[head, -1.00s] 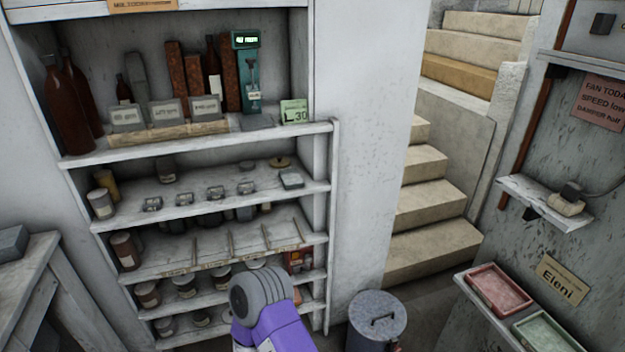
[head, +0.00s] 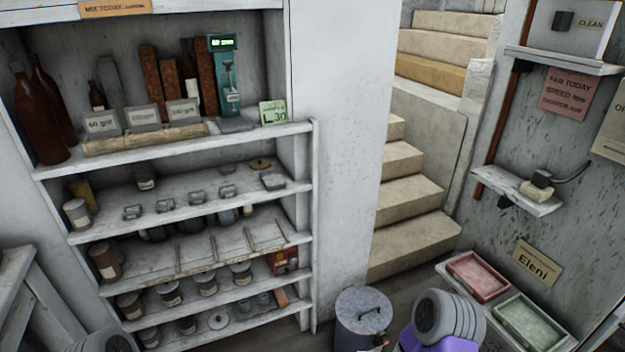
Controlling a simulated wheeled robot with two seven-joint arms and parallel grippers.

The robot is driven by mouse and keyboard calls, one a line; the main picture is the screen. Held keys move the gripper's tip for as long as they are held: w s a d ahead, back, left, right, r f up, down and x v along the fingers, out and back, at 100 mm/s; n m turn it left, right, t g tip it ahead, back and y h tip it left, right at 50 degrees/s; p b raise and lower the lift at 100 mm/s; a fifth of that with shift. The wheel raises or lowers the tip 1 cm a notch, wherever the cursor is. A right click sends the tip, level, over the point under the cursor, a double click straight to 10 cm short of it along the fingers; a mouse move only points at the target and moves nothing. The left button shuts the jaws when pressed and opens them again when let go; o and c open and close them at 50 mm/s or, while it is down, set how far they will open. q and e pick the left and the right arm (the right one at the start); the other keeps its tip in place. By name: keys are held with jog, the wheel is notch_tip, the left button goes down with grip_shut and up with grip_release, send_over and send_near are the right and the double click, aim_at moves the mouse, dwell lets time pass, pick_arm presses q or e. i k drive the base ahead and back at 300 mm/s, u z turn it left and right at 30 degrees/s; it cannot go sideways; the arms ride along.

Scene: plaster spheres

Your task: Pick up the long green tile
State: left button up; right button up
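No thing in view is clearly a long green tile. A tall teal piece (head: 228,88) with a small lit display on top stands on the upper shelf, beside upright rust-brown bars. Neither gripper shows. Only a grey, ridged joint and purple link of one of my arms show at the lower right, and part of another grey joint at the bottom left edge.
The white shelf unit (head: 314,220) holds jars, bottles and small blocks. A lidded metal bin (head: 363,311) stands on the floor by it. A pink tray (head: 450,264) and a green tray (head: 498,316) sit on a ledge at right. Stone steps (head: 412,204) rise behind.

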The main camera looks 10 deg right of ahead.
aim_at(272, 180)
jog(key=z, duration=0.25)
jog(key=i, duration=0.85)
jog(key=u, duration=0.05)
